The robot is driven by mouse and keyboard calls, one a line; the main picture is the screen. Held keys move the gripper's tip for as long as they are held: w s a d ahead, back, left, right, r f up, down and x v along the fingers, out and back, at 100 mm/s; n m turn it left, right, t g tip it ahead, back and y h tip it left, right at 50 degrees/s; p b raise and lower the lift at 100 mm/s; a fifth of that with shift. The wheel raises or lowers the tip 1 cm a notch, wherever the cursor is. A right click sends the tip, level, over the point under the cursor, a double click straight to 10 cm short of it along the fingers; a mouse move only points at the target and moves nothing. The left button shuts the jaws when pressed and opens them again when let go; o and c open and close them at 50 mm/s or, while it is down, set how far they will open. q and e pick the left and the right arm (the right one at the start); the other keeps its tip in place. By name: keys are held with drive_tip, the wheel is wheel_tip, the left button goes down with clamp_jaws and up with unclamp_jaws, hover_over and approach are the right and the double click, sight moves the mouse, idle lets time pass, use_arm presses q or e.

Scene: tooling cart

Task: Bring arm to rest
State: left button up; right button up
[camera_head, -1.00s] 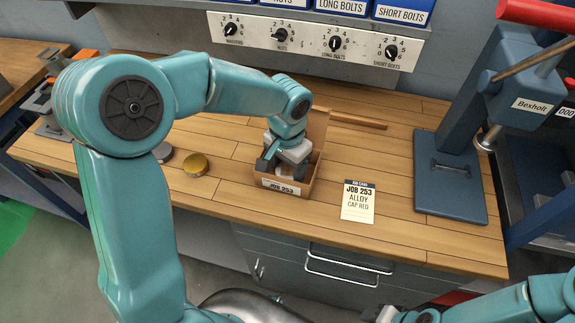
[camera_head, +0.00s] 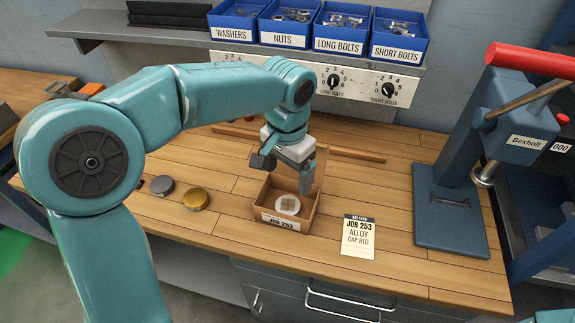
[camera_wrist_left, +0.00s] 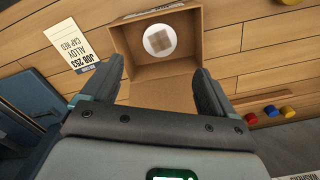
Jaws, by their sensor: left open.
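My left gripper (camera_head: 288,170) is above the back part of an open cardboard box (camera_head: 268,216) labelled JOB 253 on the wooden bench. Its jaws are open and empty; in the left wrist view the two fingers (camera_wrist_left: 153,88) stand wide apart, with the box (camera_wrist_left: 197,42) beyond them. A round whitish disc with a brownish square patch (camera_head: 288,205) lies inside the box, apart from the fingers. It also shows in the left wrist view (camera_wrist_left: 160,40). My right gripper is not in view.
A job card (camera_head: 358,236) lies right of the box. A grey disc (camera_head: 161,185) and a gold disc (camera_head: 196,198) lie left of it. A blue press (camera_head: 450,205) stands at right. Blue bins (camera_head: 345,30) sit on the shelf behind, above a dial panel.

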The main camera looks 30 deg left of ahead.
use_arm(q)
drive_tip(key=shift+r, duration=0.8)
